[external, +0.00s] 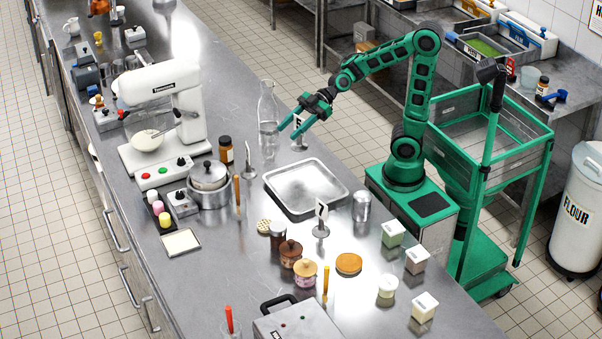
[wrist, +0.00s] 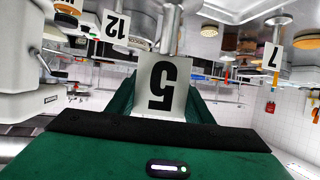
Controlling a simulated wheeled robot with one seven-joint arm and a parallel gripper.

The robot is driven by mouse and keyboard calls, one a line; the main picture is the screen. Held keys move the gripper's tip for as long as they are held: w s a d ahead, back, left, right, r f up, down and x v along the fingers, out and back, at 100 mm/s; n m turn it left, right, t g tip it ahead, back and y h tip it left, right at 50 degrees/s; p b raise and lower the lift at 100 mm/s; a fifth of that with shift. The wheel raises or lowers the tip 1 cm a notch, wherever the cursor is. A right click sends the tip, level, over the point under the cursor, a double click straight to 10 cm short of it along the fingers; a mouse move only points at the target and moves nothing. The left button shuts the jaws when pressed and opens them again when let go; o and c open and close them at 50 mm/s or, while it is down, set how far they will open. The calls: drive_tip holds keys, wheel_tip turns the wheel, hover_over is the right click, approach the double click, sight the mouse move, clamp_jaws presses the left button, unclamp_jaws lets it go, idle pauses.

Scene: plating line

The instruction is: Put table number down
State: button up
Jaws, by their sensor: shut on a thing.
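The table number 5 is a white card with a black 5 (external: 298,123) on a thin stem with a round metal foot. My gripper (external: 290,131) is shut on it, with the green fingers on either side of the card.
A glass bottle (external: 268,120) stands just left of my gripper. An empty metal tray (external: 306,188) lies in front. The steel counter (external: 225,75) is clear behind the bottle.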

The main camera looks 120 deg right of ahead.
drive_tip(key=s+a+n+g+y, duration=0.1)
drive_tip(key=a+n+g+y, duration=0.15)
drive_tip(key=a, duration=0.85)
drive_tip(key=s+a+n+g+y, duration=0.15)
drive_tip(key=a+n+y, duration=0.25)
drive_tip(key=a, duration=0.7)
drive_tip(key=w+d+f, duration=0.5)
drive_tip(key=d+f, duration=0.4)
drive_tip(key=f, duration=0.1)
drive_tip(key=shift+d+f+t, duration=0.25)
drive_tip(key=shift+d+t, duration=0.05)
drive_tip(key=shift+d, duration=0.05)
drive_tip(key=shift+f, duration=0.1)
drive_tip(key=o, duration=1.5)
